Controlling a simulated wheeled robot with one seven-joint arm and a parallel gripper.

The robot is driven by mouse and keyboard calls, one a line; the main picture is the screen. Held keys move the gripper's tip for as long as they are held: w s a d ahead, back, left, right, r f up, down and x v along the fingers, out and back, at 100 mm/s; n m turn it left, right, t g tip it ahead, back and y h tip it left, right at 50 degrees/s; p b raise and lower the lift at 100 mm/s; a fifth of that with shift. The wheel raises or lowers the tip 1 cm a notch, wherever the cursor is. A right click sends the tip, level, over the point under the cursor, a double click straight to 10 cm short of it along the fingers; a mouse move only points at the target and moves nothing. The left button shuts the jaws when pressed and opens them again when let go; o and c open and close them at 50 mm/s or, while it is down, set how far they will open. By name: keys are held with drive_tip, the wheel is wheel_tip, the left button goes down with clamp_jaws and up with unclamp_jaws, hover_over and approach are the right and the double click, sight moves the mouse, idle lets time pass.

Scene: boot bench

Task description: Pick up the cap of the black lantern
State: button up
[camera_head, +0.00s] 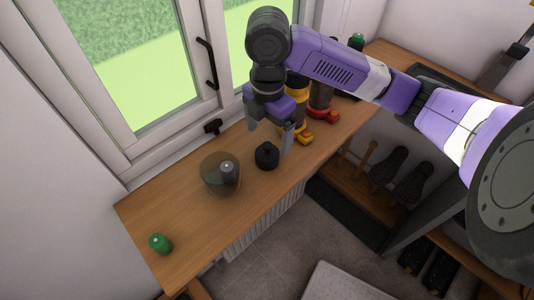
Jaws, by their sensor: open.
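A small black round piece with a knob on top, which looks like the lantern cap (266,157), sits on the wooden bench top. My gripper (270,138) points down with its two fingers apart, just above and behind the black cap in the picture. It is empty, and I cannot tell the exact gap to the cap. Which body is the black lantern is unclear; part of the row behind my gripper is hidden by my arm.
A clear smoky bowl (210,186) with a grey piece in it stands left of the cap. A green-topped item (160,244) is at the near left end. Yellow (303,136) and red (328,116) lantern-like items stand close on the right. Windows border the back.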

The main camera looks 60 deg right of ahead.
sight(267, 148)
drive_tip(key=shift+a+f+p, duration=0.2)
drive_tip(key=shift+f+p, duration=0.2)
drive_tip(key=shift+f, duration=1.35)
drive_tip(key=shift+a+f+p, duration=0.2)
drive_tip(key=shift+f+p, duration=0.2)
drive_tip(key=shift+f, duration=1.35)
drive_tip(key=c, duration=1.4)
